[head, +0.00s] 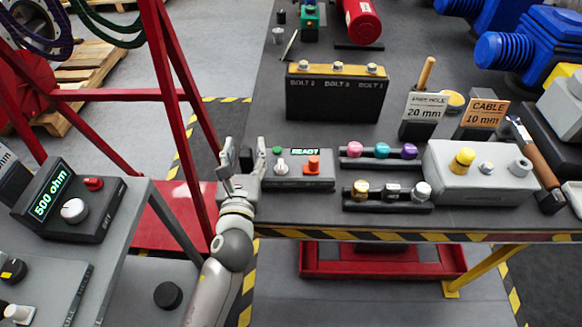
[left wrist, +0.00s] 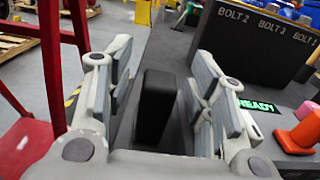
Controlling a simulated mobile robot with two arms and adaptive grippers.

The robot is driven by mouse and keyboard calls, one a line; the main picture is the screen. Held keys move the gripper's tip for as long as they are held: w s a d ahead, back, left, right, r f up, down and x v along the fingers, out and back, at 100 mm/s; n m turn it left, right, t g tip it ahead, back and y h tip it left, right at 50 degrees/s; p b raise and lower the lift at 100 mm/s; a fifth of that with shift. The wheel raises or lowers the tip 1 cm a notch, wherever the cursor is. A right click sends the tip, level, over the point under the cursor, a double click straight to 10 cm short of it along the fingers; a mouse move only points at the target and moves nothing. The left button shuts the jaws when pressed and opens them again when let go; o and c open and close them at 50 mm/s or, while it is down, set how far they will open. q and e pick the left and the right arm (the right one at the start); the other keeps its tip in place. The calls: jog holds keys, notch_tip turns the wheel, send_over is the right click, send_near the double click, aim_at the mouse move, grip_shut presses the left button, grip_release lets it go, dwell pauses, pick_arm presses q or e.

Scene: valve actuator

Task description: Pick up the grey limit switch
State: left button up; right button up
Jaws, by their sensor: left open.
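My left gripper (head: 243,162) is over the left edge of the dark table, beside the black READY box (head: 300,178). In the left wrist view my left gripper (left wrist: 163,65) has its fingers apart. An upright black block (left wrist: 157,108) with a rounded top shows between the fingers, with gaps on both sides. I cannot tell whether this block is the limit switch, and I cannot pick out the grey limit switch with certainty in the head view. My right gripper is not in view.
A black bolt holder (head: 335,98) stands behind the READY box. A rack of coloured knobs (head: 380,163), a front rack (head: 388,206) and a grey box with a yellow knob (head: 480,185) are to the right. A red frame (head: 172,95) stands close on the left.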

pick_arm(q)
grip_shut()
dwell(0.3)
jog(key=shift+r, duration=0.15)
